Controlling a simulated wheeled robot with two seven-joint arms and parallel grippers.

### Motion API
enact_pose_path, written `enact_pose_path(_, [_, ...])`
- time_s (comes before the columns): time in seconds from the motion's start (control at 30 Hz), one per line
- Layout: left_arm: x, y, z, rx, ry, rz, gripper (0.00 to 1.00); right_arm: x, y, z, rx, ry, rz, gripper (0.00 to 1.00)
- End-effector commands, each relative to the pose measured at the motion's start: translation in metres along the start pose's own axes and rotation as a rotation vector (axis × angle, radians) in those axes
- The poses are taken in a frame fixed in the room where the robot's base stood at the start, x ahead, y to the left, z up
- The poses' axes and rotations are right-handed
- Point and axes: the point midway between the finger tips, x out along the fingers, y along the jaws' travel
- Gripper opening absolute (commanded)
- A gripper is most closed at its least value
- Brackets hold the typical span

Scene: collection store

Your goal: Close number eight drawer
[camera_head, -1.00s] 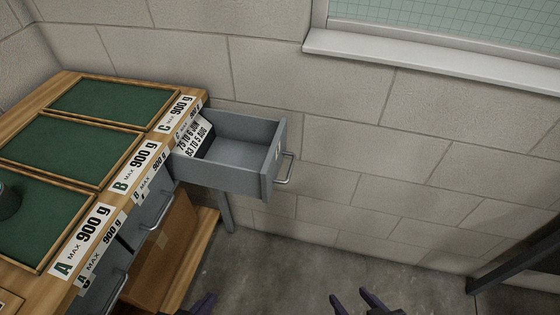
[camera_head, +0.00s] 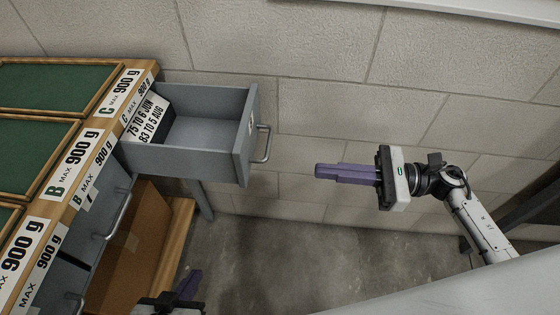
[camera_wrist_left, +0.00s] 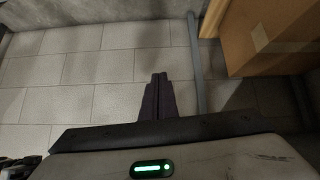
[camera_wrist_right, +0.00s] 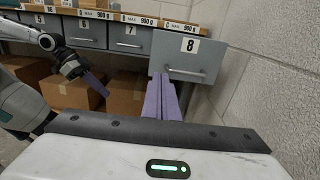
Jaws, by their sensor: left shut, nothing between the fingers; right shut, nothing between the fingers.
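The number eight drawer (camera_head: 195,135) is grey and stands pulled out under section C of the wooden bench in the head view. A card with dates (camera_head: 147,122) lies inside at its back. Its front (camera_wrist_right: 189,55) with the "8" label and a bar handle (camera_wrist_right: 184,72) faces my right wrist camera. My right gripper (camera_head: 318,171) is shut and empty, to the right of the drawer front, apart from it and pointing at it. My left gripper (camera_head: 192,280) is shut and empty, low at the bottom of the head view, below the drawer.
The bench top (camera_head: 110,122) has green trays and weight labels. Other drawers, including number 7 (camera_wrist_right: 128,38), sit in a row alongside. Cardboard boxes (camera_wrist_right: 125,95) stand underneath. A block wall (camera_head: 330,110) runs close behind the open drawer. Floor right of the bench is clear.

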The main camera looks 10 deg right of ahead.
Motion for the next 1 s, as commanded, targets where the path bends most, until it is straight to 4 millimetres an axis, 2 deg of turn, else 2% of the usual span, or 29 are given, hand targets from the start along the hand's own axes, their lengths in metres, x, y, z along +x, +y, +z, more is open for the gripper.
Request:
enact_pose_path(0.17, [-0.005, 0.001, -0.005, -0.001, 0.000, 0.000, 0.00, 0.026, 0.001, 0.004, -0.001, -0.007, 0.003, 0.00])
enact_pose_path(0.4, [-0.010, 0.002, -0.009, -0.001, -0.003, -0.001, 0.00, 0.078, 0.001, 0.005, 0.002, -0.009, 0.001, 0.00])
enact_pose_path(0.6, [-0.013, 0.003, -0.011, -0.002, -0.006, -0.002, 0.00, 0.115, 0.001, 0.004, 0.004, -0.007, 0.000, 0.00])
enact_pose_path(0.8, [-0.014, 0.003, -0.011, -0.004, -0.010, -0.003, 0.00, 0.134, 0.000, 0.002, 0.004, -0.004, -0.002, 0.00])
enact_pose_path(1.0, [-0.012, 0.002, -0.009, -0.004, -0.012, -0.004, 0.00, 0.138, 0.000, 0.001, 0.005, -0.003, -0.002, 0.00])
